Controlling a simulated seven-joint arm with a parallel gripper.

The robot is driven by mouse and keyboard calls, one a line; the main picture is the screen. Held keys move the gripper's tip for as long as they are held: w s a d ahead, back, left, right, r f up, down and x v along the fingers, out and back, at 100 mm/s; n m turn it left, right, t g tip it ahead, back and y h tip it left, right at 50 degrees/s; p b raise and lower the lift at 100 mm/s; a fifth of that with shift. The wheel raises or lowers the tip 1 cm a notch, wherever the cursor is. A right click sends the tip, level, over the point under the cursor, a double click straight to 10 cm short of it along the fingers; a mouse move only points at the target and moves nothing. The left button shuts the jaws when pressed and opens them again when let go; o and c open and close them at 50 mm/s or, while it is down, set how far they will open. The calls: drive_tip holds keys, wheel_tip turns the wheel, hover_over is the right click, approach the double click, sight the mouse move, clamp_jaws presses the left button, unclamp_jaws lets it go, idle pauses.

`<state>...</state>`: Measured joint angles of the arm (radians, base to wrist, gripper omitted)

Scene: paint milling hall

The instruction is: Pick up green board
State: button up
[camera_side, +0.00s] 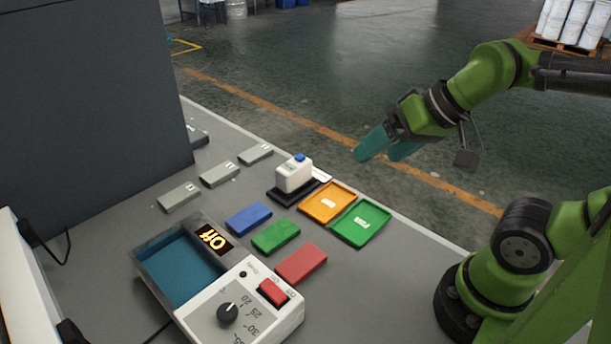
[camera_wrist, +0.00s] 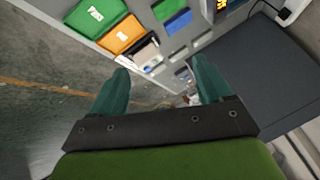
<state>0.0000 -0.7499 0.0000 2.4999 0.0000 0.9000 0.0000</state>
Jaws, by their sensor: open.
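A flat green board (camera_side: 275,236) lies on the grey table between a blue board (camera_side: 249,218) and a red board (camera_side: 301,263). The green board also shows at the top edge of the wrist view (camera_wrist: 164,9), partly cut off, beside the blue board (camera_wrist: 178,22). My gripper (camera_side: 383,150) is open and empty, with teal fingers. It is high up, beyond the table's far right edge in the side view, well apart from the green board. In the wrist view, my gripper's fingers (camera_wrist: 163,78) are spread with nothing between them.
A green tray (camera_side: 361,223) and an orange tray (camera_side: 327,203) lie near the table edge, beside a white device with a blue button (camera_side: 294,175). Several grey blocks (camera_side: 219,174) stand left. A dark cabinet (camera_side: 85,100) rises left.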

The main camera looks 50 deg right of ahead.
drive_tip(key=shift+o, duration=0.9)
drive_tip(key=m+g+h, duration=0.2)
drive_tip(key=m+g, duration=0.5)
drive_tip(key=m, duration=0.8)
hover_over(276, 233)
wheel_tip(276, 233, down, 8)
drive_tip(key=f, duration=1)
drive_tip(key=shift+d, duration=0.2)
drive_tip(key=shift+a+f, duration=0.15)
drive_tip(key=shift+f, duration=1.4)
drive_tip(key=shift+a+f, duration=0.1)
drive_tip(key=shift+f, duration=1.45)
